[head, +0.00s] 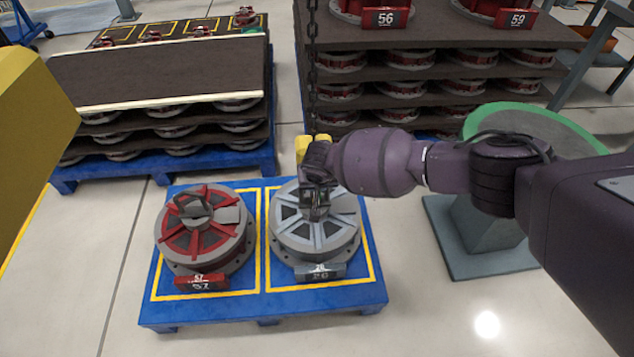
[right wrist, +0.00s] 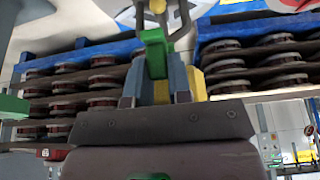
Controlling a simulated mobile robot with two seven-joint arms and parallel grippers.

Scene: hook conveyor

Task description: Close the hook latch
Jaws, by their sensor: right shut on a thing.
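The yellow hook (head: 303,148) hangs on a dark chain (head: 312,80) above the grey round part on the blue pallet. My right gripper (head: 317,205) points down at the hook, just over that part, and hides the hook's lower portion in the head view. In the right wrist view, the gripper's two grey-blue fingers (right wrist: 156,88) are shut around a green piece, the hook latch (right wrist: 155,52). Yellow hook metal (right wrist: 196,82) shows beside and between the fingers. Whether the latch touches the hook's tip cannot be told. My left gripper is not in view.
The blue pallet (head: 215,312) bears a red round part (head: 203,230) and the grey round part (head: 293,238). Stacked racks (head: 430,38) stand behind, and another loaded pallet (head: 160,163) is at back left. A large yellow body (head: 28,120) fills the left edge.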

